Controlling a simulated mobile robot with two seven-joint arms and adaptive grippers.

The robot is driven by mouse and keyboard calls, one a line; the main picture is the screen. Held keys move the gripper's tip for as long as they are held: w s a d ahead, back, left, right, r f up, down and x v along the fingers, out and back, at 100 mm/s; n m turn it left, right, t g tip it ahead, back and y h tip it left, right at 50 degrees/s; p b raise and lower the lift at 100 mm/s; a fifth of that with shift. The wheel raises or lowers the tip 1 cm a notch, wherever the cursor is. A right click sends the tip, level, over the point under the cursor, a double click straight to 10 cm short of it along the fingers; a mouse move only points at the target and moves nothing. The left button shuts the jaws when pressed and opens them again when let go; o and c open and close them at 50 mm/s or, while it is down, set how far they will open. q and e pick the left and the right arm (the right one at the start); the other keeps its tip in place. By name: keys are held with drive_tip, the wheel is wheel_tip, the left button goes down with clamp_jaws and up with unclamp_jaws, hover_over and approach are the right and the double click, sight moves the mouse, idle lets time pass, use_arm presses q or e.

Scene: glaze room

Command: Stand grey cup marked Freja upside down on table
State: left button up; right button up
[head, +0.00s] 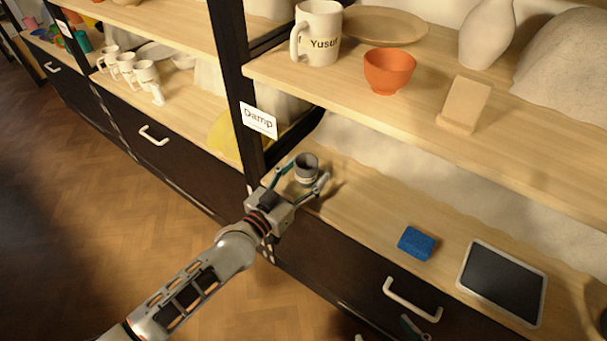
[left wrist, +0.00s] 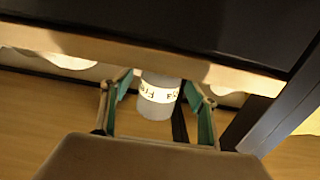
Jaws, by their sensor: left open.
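The grey cup (head: 306,170) stands on the lower wooden shelf board (head: 365,205), near its left end. Its dark round opening faces up in the head view, so it appears upright. In the left wrist view the cup (left wrist: 158,97) shows a pale band with dark lettering, partly readable as Freja. My left gripper (head: 303,178) is open, with its fingers on either side of the cup. I cannot tell whether they touch it.
A dark post with a Damp sign (head: 259,119) stands just left of the cup. The upper shelf holds a Yusuf mug (head: 317,35), an orange bowl (head: 389,70) and a beige stand (head: 465,103). A blue sponge (head: 417,243) and dark tablet (head: 502,281) lie right; board between is clear.

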use_arm(q)
drive_tip(key=shift+c, duration=0.4)
drive_tip(key=c, duration=1)
drive_tip(key=shift+c, duration=0.2)
drive_tip(key=shift+r, duration=0.15)
drive_tip(key=shift+r+p, duration=0.45)
drive_tip(key=shift+r, duration=0.25)
drive_tip(key=shift+r+p, duration=0.45)
drive_tip(key=shift+r, duration=0.1)
drive_tip(key=shift+s+a, duration=0.2)
drive_tip(key=shift+s, duration=0.05)
drive_tip(key=shift+c, duration=0.2)
drive_tip(key=p+v, duration=0.3)
drive_tip(key=v, duration=0.9)
drive_tip(key=shift+p, duration=0.3)
drive_tip(key=shift+o, duration=0.2)
drive_tip(key=shift+s+a+f, duration=0.15)
drive_tip(key=shift+s+a, duration=0.2)
drive_tip(key=shift+s, duration=0.25)
use_arm(e)
drive_tip(key=w+r+t, duration=0.2)
drive_tip(key=w+r, duration=0.2)
drive_tip(key=r, duration=0.7)
drive_tip(key=shift+w+r+n+y, duration=0.2)
drive_tip(key=shift+r+n+y, duration=0.1)
drive_tip(key=shift+r, duration=0.05)
